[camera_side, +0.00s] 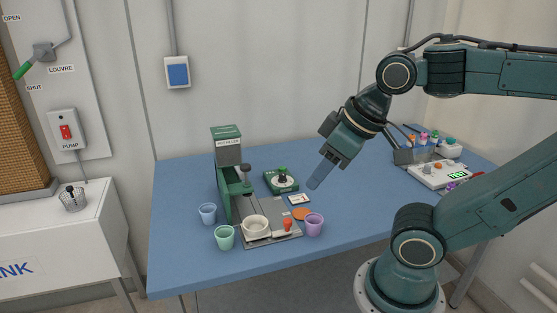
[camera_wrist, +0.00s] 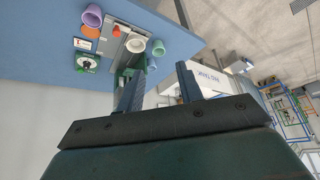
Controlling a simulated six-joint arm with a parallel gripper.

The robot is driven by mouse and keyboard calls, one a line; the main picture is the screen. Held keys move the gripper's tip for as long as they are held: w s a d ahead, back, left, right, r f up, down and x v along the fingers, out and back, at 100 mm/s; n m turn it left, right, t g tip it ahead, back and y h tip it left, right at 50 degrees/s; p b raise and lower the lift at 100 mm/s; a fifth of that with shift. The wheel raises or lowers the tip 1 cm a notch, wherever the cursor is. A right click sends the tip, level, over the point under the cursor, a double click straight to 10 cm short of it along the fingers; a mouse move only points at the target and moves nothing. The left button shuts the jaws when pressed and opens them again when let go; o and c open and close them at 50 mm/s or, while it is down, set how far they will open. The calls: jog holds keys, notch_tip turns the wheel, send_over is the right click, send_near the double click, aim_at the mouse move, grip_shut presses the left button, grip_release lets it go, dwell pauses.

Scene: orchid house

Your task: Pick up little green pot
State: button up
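The little green pot (camera_side: 224,238) stands upright on the blue table, at the front left corner of the potting press. It also shows in the wrist view (camera_wrist: 158,48), ahead of the gap between my fingers. My gripper (camera_side: 315,184) is high above the table, to the right of the press and well away from the green pot. In the wrist view my gripper (camera_wrist: 160,72) has its two fingers wide apart with nothing between them.
A blue pot (camera_side: 208,214) stands just behind the green one. A green press (camera_side: 228,180) with a white cup (camera_side: 255,227) is to its right. A purple pot (camera_side: 314,225) and an orange disc (camera_side: 302,214) lie further right. The table's front edge (camera_side: 200,287) is close.

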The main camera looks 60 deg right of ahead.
jog(key=shift+o, duration=0.2)
jog(key=o, duration=0.7)
jog(key=shift+o, duration=0.2)
jog(key=shift+w, duration=0.15)
jog(key=w+d+f+m+g, duration=0.1)
jog(key=w+m+g, duration=0.1)
jog(key=w+m, duration=0.35)
jog(key=w+d+f+m+g, duration=0.1)
jog(key=w+m, duration=0.1)
jog(key=w, duration=0.7)
jog(key=w+d+f+m+g+y, duration=0.1)
jog(key=w+d+f+m+g, duration=0.2)
jog(key=w+f+m, duration=0.3)
jog(key=w+f, duration=0.5)
jog(key=w, duration=0.1)
jog(key=shift+f, duration=0.2)
